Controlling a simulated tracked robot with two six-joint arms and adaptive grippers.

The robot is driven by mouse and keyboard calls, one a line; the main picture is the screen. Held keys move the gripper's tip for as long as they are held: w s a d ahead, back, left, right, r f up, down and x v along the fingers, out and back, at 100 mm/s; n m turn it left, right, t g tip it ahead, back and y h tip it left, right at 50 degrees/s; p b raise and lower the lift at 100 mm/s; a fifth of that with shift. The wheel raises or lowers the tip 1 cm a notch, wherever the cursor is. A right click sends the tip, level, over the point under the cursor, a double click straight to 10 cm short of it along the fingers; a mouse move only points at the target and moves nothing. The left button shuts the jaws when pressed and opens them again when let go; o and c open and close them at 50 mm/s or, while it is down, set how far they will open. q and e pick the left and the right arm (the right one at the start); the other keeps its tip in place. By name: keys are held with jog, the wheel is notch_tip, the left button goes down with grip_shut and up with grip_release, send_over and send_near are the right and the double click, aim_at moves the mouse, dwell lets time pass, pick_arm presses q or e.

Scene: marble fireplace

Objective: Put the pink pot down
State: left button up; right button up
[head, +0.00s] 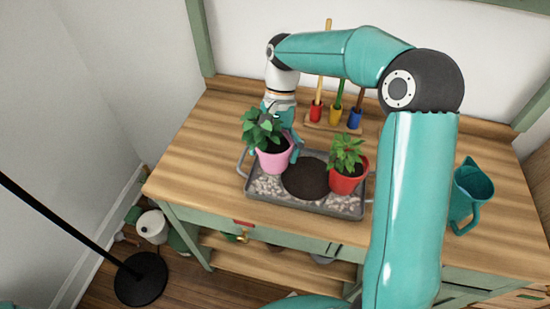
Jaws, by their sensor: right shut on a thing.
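The pink pot (274,160) with a leafy green plant is at the left part of a grey metal tray (310,207) on the wooden bench. My right gripper (290,142) is behind the pot and shut on it; the pot and leaves hide part of the fingers. The pot looks upright. I cannot tell whether its base touches the pebbles in the tray. My left gripper is out of view.
A red pot (346,181) with a plant stands at the tray's right, beside a dark round patch (305,179). Small hand tools stand in a rack (335,126) behind. A teal jug (470,194) stands at the right. The bench's left part is clear.

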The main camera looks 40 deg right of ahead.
aim_at(276, 142)
jog(key=shift+f, duration=1.25)
jog(key=shift+f, duration=0.1)
jog(key=o, duration=1.1)
jog(key=shift+o, duration=0.2)
jog(key=p+v, duration=0.1)
jog(key=v, duration=0.6)
jog(key=shift+r, duration=0.4)
jog(key=shift+d, duration=0.1)
